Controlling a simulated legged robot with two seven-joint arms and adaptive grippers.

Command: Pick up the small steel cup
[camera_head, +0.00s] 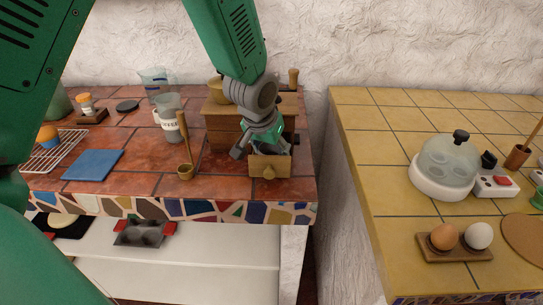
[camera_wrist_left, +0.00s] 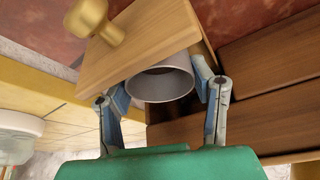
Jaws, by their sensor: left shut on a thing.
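The small steel cup (camera_wrist_left: 160,84) is a grey, round, open-mouthed cup inside the open drawer of a wooden box in the left wrist view. My left gripper (camera_wrist_left: 162,88) is shut on it, with one finger on each side of its wall. In the head view, my left gripper (camera_head: 264,143) reaches down into the drawer (camera_head: 269,167), and it largely hides the cup there. The drawer's wooden front with its round knob (camera_wrist_left: 87,22) stands right beside the cup. My right gripper is not in view.
The wooden box (camera_head: 222,125) stands at the back of the red tiled counter. A gap separates this counter from the yellow counter (camera_head: 385,150).

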